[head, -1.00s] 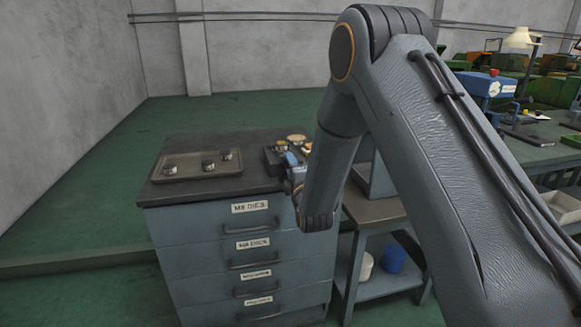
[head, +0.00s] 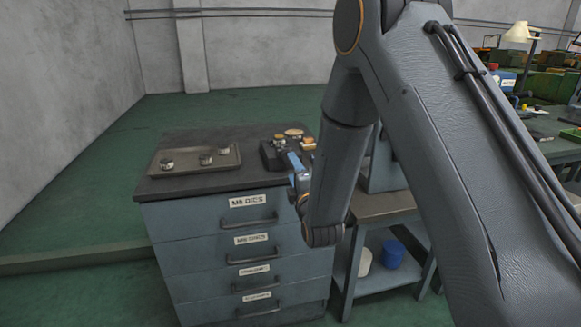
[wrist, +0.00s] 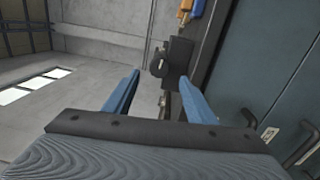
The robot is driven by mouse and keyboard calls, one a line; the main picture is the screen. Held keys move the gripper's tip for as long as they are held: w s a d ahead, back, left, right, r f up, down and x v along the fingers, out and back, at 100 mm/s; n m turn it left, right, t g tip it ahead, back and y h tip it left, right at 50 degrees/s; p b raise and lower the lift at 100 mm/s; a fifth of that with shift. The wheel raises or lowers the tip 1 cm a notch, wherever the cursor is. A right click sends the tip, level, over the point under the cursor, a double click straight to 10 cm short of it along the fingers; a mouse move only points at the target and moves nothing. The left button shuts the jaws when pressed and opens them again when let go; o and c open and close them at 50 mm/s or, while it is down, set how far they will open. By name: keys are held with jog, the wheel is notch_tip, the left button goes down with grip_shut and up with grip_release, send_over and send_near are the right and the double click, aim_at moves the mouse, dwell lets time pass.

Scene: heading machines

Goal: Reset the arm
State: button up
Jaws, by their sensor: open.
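My gripper (wrist: 160,95) shows in the wrist view with its two blue fingers spread apart and nothing between them. In the head view my gripper (head: 294,164) is partly hidden by my own forearm, near the right front edge of the cabinet top. A black block or holder (head: 271,156) with small brass-coloured parts stands just behind it on the cabinet; a dark holder (wrist: 178,60) also shows beyond the fingers in the wrist view. I cannot tell whether the gripper touches anything.
The drawer cabinet (head: 210,219) has labelled drawers with handles. A tray (head: 188,171) with several round metal pieces lies on its top. A side table (head: 385,207) with a blue container (head: 391,254) below stands to the right. The floor at left is open.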

jog(key=shift+s+d, duration=0.1)
jog(key=shift+s, duration=0.45)
jog(key=shift+d, duration=0.1)
